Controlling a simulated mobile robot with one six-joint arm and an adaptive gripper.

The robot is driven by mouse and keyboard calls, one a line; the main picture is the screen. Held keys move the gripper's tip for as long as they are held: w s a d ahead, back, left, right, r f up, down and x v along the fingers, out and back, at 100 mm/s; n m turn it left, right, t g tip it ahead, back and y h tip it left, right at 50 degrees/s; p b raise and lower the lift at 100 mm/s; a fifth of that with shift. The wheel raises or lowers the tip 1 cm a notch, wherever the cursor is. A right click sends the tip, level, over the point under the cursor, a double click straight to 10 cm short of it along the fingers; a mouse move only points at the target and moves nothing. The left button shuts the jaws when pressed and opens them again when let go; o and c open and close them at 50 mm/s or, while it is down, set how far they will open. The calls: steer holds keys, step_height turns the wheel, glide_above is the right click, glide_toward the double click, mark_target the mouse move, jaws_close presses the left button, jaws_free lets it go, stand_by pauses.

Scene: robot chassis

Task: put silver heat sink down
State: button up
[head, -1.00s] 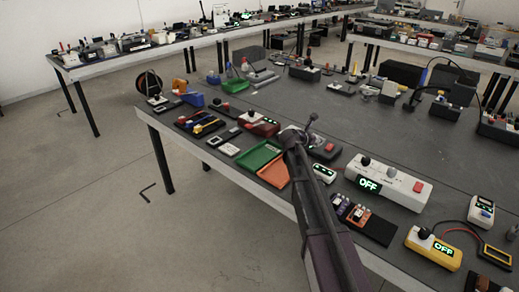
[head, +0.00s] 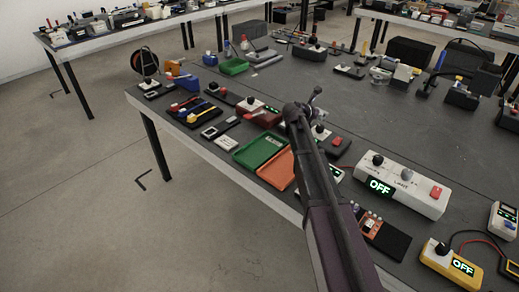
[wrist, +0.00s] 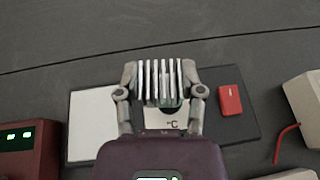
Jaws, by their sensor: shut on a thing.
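The silver heat sink (wrist: 160,78), a finned metal block, is between the fingers of my gripper (wrist: 161,88) in the wrist view. The fingers are shut on its left and right sides, with its fins pointing away from me. It appears above a dark board; whether it touches the board cannot be told. In the head view my gripper (head: 314,98) is over the near part of the grey table (head: 300,85), and my arm hides the heat sink.
The dark board (wrist: 235,130) carries a pale panel (wrist: 93,120) and a red block (wrist: 229,100). A dark red box (wrist: 30,150) is at left. Green (head: 258,150) and orange (head: 277,170) trays lie left of my arm; a white power box (head: 405,185) is right. Bare table lies beyond.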

steer(key=shift+a, duration=0.1)
steer(key=shift+n+t+y, duration=0.5)
steer(key=shift+n, duration=0.2)
steer(key=s+a+f+b, duration=0.1)
steer(key=s+a, duration=0.6)
steer(key=s, duration=0.2)
steer(key=s+a+f+b, duration=0.1)
steer(key=s+a, duration=0.7)
steer(key=s, duration=0.1)
steer(key=s+a+f+b, duration=0.2)
steer(key=s+a, duration=0.6)
steer(key=shift+s, duration=0.4)
steer(key=shift+w, duration=0.1)
steer(key=b, duration=0.2)
glide_above(261, 151)
steer(key=shift+w+a+f, duration=0.1)
steer(key=shift+f, duration=0.7)
steer(key=shift+f, duration=0.15)
steer(key=shift+f+b, duration=1.6)
